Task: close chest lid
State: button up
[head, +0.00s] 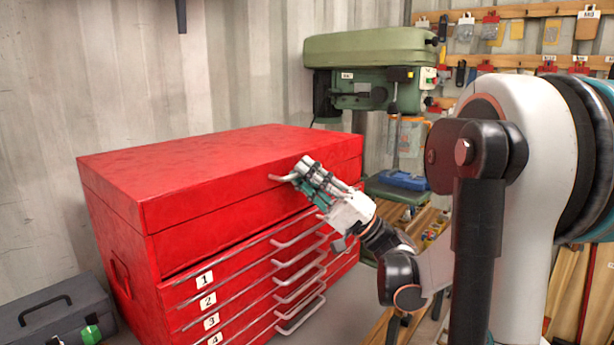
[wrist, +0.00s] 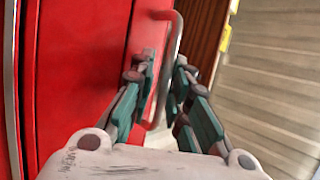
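The red chest (head: 130,240) stands against the wall in the head view. Its lid (head: 215,155) lies flat across the top, and a thin seam runs below its front edge. A metal handle (head: 280,178) sticks out from the lid's front. My gripper (head: 306,170) is at this handle, reaching in from the right. In the wrist view the handle (wrist: 174,45) passes between the fingers of my gripper (wrist: 166,70). The fingers stand apart with a gap around the bar, and I see no firm grip. The fingers partly hide the handle in the head view.
Several numbered drawers with bar handles (head: 300,270) sit below the lid. A grey toolbox (head: 45,315) is on the floor at left. A green drill press (head: 370,50) stands behind the chest. A wooden bench (head: 425,225) is at right.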

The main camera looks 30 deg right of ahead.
jog(key=v, duration=1.2)
dwell(0.3)
